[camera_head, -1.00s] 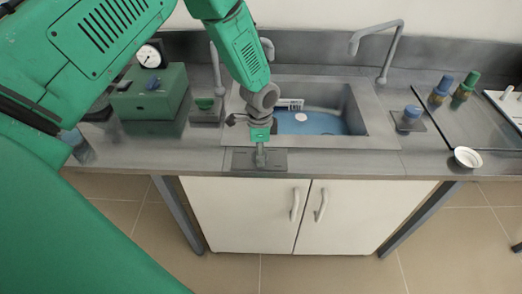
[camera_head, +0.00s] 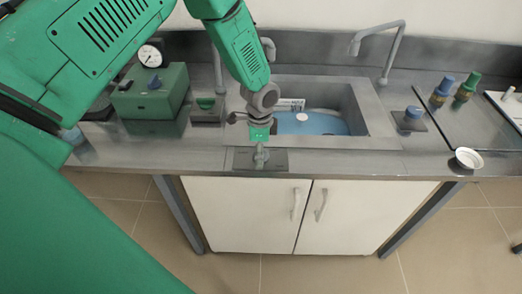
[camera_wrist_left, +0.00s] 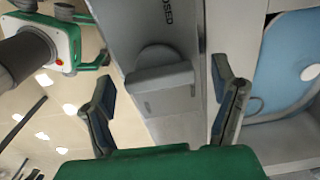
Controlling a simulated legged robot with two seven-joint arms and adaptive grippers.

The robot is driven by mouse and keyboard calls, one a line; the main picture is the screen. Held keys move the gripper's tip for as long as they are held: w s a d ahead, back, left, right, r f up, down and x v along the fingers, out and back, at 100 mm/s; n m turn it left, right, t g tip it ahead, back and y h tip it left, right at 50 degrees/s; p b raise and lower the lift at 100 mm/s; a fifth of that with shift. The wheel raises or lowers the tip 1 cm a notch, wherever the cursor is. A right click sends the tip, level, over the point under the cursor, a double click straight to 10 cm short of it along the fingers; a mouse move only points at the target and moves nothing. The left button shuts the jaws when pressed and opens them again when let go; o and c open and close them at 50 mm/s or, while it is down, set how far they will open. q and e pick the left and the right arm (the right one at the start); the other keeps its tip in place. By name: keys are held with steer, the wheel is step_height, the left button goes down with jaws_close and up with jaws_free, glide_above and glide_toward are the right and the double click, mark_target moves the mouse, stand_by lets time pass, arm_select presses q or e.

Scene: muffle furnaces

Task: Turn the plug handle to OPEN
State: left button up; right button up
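The plug handle is a small grey knob (camera_head: 261,155) on a dark plate (camera_head: 278,160) at the counter's front edge. In the left wrist view the handle (camera_wrist_left: 160,78) shows as a grey bar with a rounded part behind it. Letters ending in "OSED" are on the plate beyond it. My left gripper (camera_head: 260,135) hangs just above the handle in the head view. In the left wrist view my left gripper (camera_wrist_left: 163,80) has its fingers spread apart, one to each side of the handle, with gaps. My right gripper is not in view.
A sink (camera_head: 370,120) lies behind the plate, with a blue object (camera_head: 315,124) in it. A green box (camera_head: 150,97) with a gauge (camera_head: 150,56) stands at left. Blue and green valve knobs (camera_head: 467,82) and a white dish (camera_head: 468,157) are at right.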

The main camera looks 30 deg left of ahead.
arm_select(q)
steer(key=shift+r, duration=0.1)
steer(key=shift+w+r, duration=0.1)
steer(key=shift+r, duration=0.25)
step_height(320, 180, up, 11)
stand_by(0.4)
